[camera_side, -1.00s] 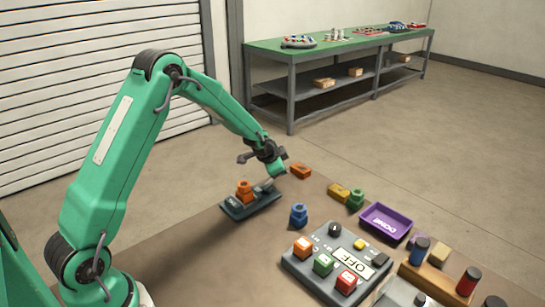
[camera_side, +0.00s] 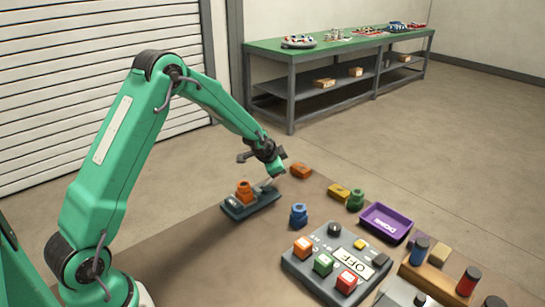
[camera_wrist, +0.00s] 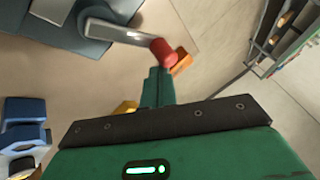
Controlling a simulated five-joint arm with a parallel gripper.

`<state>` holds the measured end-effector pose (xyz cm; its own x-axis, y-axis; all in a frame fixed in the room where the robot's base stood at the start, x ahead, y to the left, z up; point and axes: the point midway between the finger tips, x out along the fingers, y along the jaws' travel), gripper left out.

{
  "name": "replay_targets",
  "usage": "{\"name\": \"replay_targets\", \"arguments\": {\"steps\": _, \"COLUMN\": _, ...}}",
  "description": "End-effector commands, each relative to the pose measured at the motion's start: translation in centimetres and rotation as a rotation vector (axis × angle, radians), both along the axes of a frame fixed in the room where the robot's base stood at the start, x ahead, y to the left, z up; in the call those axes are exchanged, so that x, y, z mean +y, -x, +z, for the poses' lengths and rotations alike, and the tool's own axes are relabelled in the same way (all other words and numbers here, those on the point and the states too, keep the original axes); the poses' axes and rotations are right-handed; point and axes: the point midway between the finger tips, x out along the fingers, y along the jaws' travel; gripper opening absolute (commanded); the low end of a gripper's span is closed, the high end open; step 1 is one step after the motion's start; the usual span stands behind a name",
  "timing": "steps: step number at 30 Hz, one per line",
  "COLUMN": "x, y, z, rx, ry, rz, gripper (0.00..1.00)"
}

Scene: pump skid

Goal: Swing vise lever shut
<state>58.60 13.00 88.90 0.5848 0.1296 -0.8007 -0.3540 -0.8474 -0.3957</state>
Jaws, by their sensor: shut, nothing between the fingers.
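In the wrist view the vise body (camera_wrist: 62,32) fills the upper left. Its grey lever (camera_wrist: 122,34) reaches right from a round pivot and ends in a red knob (camera_wrist: 163,51). My gripper (camera_side: 277,170) is at the lever end of the vise, pointing down, shut and empty. In the wrist view its green fingers (camera_wrist: 159,84) end right by the red knob. I cannot tell whether they touch it.
An orange block (camera_side: 301,170) lies just beyond my gripper. A blue stepped part (camera_side: 299,214), yellow block (camera_side: 339,192) and green part (camera_side: 356,199) stand to the right. A purple tray (camera_side: 386,223) and a button panel (camera_side: 337,262) lie nearer. Bare table lies left of the vise.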

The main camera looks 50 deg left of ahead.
Motion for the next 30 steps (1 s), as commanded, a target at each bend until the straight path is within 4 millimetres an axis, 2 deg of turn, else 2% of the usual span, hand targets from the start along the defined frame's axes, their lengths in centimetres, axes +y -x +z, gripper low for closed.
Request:
{"name": "replay_targets", "arguments": {"steps": 22, "x": -0.01, "y": 0.02, "z": 0.04, "rx": 0.0, "ry": 0.0, "rz": 0.0, "gripper": 0.0}}
{"name": "replay_targets", "arguments": {"steps": 30, "x": -0.13, "y": 0.53, "z": 0.84, "rx": -0.001, "ry": 0.0, "rz": 0.0, "gripper": 0.0}}
